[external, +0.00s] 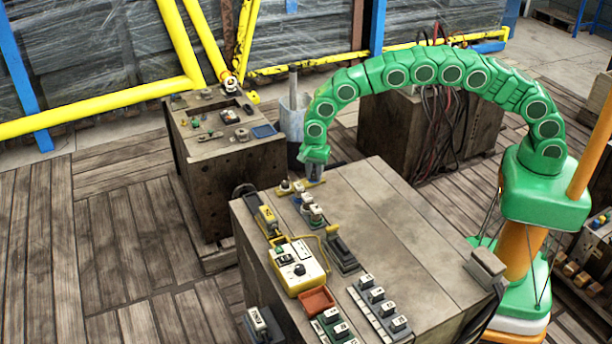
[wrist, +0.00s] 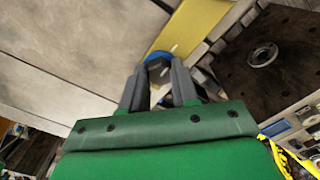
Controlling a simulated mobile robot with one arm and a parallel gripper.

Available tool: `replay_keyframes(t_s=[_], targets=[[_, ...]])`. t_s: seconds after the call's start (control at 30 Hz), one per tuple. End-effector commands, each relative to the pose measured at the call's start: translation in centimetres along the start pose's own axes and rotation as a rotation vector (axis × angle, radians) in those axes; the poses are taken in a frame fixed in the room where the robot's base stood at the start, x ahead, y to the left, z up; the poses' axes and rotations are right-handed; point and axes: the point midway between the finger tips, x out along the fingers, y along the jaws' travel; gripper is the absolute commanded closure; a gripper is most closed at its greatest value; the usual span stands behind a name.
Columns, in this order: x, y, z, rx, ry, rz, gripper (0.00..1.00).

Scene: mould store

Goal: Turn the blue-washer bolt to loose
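The blue-washer bolt (wrist: 157,65) shows in the wrist view between my fingertips, a dark head with a blue washer around its far side. It sits at the end of a yellow plate (wrist: 198,24). My gripper (wrist: 159,68) has its two grey fingers apart, one on each side of the head; I cannot tell whether they touch it. In the external view my gripper (external: 314,178) points down over the yellow plate (external: 303,187) at the far edge of the near bench, and it hides the bolt there.
The near bench (external: 400,215) carries a yellow control box (external: 297,265), a red tray (external: 317,301), a black lever block (external: 342,252) and several labelled switches. Another bench (external: 215,150) with small parts stands behind at left, beside a grey bucket (external: 291,122). The bench's right top is clear.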

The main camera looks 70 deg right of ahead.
Motion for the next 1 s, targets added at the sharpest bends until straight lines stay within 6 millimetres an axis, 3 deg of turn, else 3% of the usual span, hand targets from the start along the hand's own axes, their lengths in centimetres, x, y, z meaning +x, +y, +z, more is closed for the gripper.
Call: replay_keyframes(t_s=[0.1,0.47,1.0], targets=[[0.01,0.04,0.00,0.000,0.000,0.001,1.00],[0.01,0.06,0.02,-0.063,0.000,0.002,1.00],[-0.02,-0.01,-0.11,-0.507,0.001,0.001,1.00]])
